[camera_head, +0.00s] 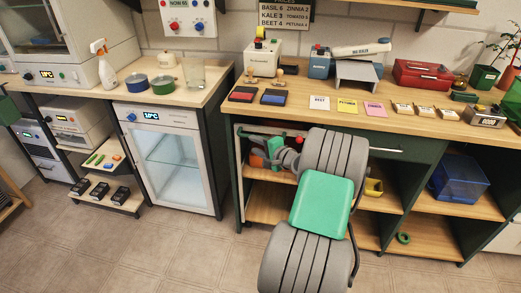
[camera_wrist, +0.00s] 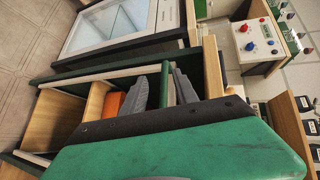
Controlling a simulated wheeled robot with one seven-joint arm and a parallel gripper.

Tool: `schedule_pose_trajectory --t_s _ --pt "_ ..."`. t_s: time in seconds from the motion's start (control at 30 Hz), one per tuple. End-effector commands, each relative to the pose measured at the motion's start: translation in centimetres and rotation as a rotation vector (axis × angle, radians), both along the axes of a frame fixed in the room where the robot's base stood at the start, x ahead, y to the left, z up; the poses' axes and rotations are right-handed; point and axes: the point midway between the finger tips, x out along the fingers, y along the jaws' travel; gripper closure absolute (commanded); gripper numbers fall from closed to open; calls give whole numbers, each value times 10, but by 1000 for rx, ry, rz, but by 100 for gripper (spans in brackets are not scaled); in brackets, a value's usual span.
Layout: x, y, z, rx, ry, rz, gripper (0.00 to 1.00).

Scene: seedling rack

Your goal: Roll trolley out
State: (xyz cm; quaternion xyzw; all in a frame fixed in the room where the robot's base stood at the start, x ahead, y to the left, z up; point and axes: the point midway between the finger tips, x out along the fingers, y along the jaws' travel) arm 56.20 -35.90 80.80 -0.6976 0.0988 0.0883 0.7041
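No trolley shows clearly as a whole. In the head view, my grey and green arm covers much of the bench's left bay, where a pale rail (camera_head: 262,131) runs under the worktop. My gripper (camera_head: 277,153) is at this bay, beside an orange object (camera_head: 253,158). In the wrist view, my gripper (camera_wrist: 170,68) has two grey fingers with a narrow gap between them, and a dark green bar shows in the gap. A long pale bar (camera_wrist: 85,77) crosses just left of the fingers. I cannot tell whether the fingers touch or hold either bar.
The bench (camera_head: 230,108) carries trays, cards and boxes. A glass-door fridge (camera_head: 172,160) stands to the left, and a low shelf (camera_head: 105,195) with dark items beyond it. A blue bin (camera_head: 460,178) sits in the right bay. The tiled floor (camera_head: 130,250) in front is clear.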

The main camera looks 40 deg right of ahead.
Motion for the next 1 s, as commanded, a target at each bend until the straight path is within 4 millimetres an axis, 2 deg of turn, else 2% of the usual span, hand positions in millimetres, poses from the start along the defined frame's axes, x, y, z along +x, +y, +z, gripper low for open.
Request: schedule_pose_trajectory --t_s 0.03,0.07,0.17,0.27,0.5,0.6,0.9,1.0 --pt "-14 -27 -14 60 -54 -65 64" --pt "-19 -38 -14 87 -83 -92 64" --pt "-24 -53 -13 130 -131 -131 64" --pt "-12 -54 -14 132 -132 -130 64" --pt "33 -59 -20 130 -130 -129 64" --pt "45 -61 -22 129 -130 -131 64" --pt "50 -62 -22 127 -130 -132 64" --pt "49 -62 -22 127 -129 -132 73"
